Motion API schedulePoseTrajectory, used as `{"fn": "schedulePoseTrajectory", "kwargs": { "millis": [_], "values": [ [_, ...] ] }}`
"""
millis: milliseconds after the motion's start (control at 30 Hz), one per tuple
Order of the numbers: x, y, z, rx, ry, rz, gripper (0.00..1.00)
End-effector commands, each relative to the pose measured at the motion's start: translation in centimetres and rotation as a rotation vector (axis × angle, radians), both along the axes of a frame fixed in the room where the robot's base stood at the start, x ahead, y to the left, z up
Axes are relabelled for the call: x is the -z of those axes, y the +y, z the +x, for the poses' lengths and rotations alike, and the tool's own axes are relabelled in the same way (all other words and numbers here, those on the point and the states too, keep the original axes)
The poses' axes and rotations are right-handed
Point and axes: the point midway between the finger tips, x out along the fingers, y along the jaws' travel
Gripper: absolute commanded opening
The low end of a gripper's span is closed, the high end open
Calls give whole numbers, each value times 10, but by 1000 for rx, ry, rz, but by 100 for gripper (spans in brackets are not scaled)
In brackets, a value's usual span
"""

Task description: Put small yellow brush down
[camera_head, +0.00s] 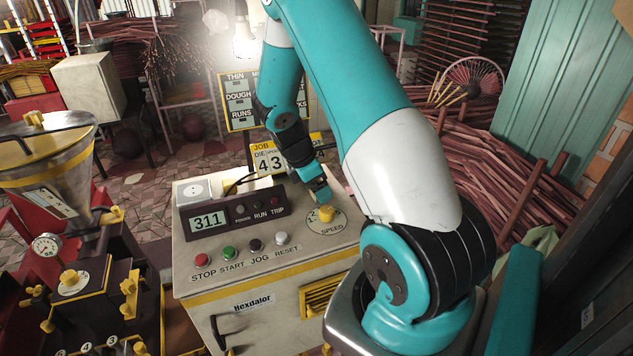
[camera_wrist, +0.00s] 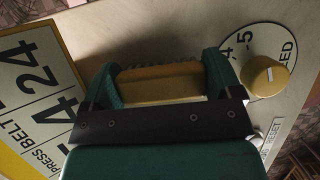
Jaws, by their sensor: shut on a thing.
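My gripper (camera_wrist: 161,85) has its two teal fingers shut on the small yellow brush (camera_wrist: 160,90), one finger at each end. The brush lies crosswise between them with a ridged edge on its far side. In the head view my gripper (camera_head: 317,188) reaches down over the back right of the control cabinet's top (camera_head: 240,232), just behind the yellow speed knob (camera_head: 327,213). The brush is very close to the pale cabinet top; I cannot tell whether it touches it. The dark wrist plate hides its near side.
The speed knob also shows right of my gripper in the wrist view (camera_wrist: 266,77). A yellow-edged job card (camera_head: 270,160) stands behind, close to my gripper. The display box (camera_head: 230,212) and several push buttons (camera_head: 229,252) sit at left and front. A metal hopper (camera_head: 45,165) stands far left.

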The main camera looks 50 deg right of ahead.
Motion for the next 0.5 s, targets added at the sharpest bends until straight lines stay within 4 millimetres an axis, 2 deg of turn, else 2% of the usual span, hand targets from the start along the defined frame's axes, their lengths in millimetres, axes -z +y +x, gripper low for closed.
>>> {"fn": "schedulePoseTrajectory", "kwargs": {
  "millis": [500],
  "values": [
    [10,0,0,0,-1,0,50]
  ]
}}
